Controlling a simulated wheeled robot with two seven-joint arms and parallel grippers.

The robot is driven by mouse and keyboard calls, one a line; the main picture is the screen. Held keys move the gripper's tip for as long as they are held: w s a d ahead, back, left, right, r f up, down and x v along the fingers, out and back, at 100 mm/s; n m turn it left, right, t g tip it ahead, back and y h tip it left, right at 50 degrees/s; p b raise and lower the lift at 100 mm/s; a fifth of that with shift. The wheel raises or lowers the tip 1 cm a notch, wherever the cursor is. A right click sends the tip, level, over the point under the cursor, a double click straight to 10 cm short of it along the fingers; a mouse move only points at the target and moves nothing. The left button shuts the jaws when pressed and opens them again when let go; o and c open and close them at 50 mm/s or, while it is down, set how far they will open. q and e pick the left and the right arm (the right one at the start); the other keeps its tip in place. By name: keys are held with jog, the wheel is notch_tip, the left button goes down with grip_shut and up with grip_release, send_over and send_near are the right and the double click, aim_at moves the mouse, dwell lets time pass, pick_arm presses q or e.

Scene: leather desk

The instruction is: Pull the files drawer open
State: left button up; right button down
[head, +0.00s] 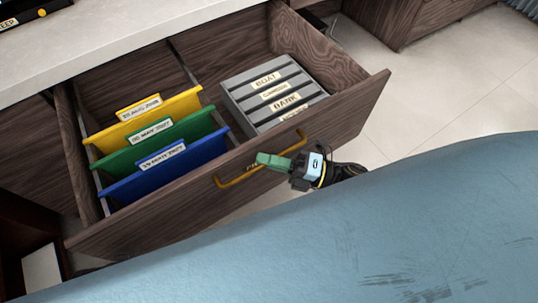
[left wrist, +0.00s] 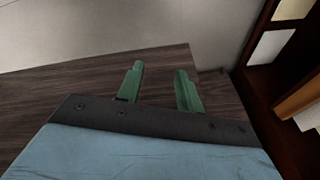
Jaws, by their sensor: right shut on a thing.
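The files drawer (head: 165,212) is dark wood and stands well out from the desk. Yellow, green and blue folders (head: 165,160) hang in its left part, and grey labelled file boxes (head: 272,92) sit in its right part. A curved brass handle (head: 234,180) is on its front. My right gripper (head: 262,159) is shut on the handle near its middle; the fingers hide part of it. My left gripper (left wrist: 159,82) is open and empty in the left wrist view, over dark wood. It is not seen in the head view.
The pale desk top (head: 120,45) lies above and behind the drawer. Another dark wood cabinet (head: 415,20) stands at the upper right. Light floor tiles (head: 450,95) are clear right of the drawer. Shelves with papers (left wrist: 272,47) show at the right of the left wrist view.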

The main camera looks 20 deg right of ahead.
jog(key=c, duration=1.8)
grip_release()
jog(key=shift+o, duration=0.2)
jog(key=shift+d, duration=0.1)
